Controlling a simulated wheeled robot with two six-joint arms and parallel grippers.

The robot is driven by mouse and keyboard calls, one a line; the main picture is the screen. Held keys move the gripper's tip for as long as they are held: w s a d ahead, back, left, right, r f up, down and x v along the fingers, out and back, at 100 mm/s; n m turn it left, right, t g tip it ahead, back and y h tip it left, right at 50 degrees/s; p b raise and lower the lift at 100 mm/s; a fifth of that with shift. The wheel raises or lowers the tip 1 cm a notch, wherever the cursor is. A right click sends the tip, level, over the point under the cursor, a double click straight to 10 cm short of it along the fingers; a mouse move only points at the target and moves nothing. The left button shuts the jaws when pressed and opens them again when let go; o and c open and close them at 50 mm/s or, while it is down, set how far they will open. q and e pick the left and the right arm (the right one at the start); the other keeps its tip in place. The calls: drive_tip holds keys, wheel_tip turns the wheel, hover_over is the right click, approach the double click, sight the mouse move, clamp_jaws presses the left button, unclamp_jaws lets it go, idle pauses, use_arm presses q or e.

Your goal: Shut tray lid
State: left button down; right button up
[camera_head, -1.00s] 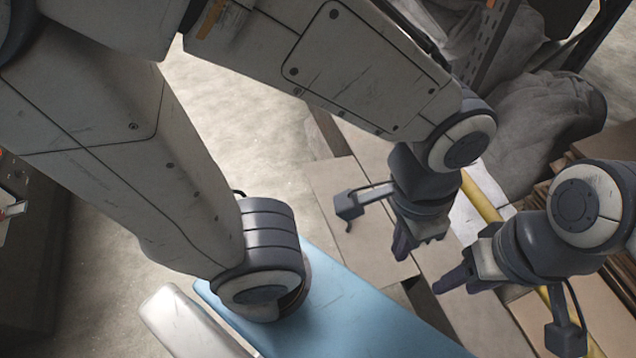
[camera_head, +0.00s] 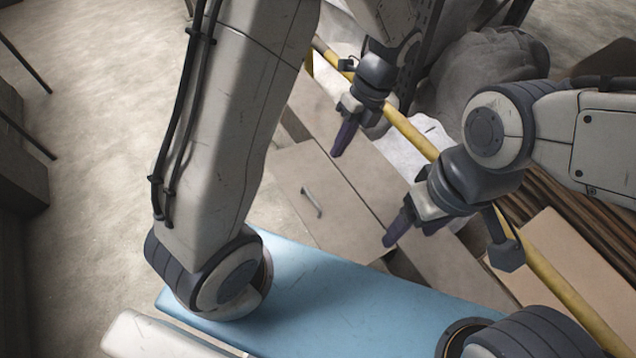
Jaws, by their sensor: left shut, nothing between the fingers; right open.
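A flat tan panel (camera_head: 345,218) with a small metal handle (camera_head: 312,202) lies below and left of my grippers. It may be the tray lid, but I cannot tell for certain, nor whether it is shut. My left gripper (camera_head: 341,142) is shut and empty, pointing down above and right of the handle, apart from it in the picture. My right gripper (camera_head: 394,234) is open and empty, to the right of the handle and nearer the bottom of the picture. No clear tray opening shows.
A yellow pole (camera_head: 555,285) runs diagonally behind both grippers. A grey covered heap (camera_head: 495,80) stands at the upper right. Stacked tan boards (camera_head: 560,260) lie at the right. Bare concrete floor (camera_head: 95,190) is open at the left.

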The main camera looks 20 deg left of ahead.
sight(313, 197)
use_arm(q)
drive_tip(key=x, duration=1.3)
drive_tip(key=shift+a+f, duration=0.15)
drive_tip(key=shift+f, duration=0.05)
drive_tip(key=shift+a+f, duration=0.1)
drive_tip(key=shift+f, duration=0.2)
drive_tip(key=shift+b, duration=0.3)
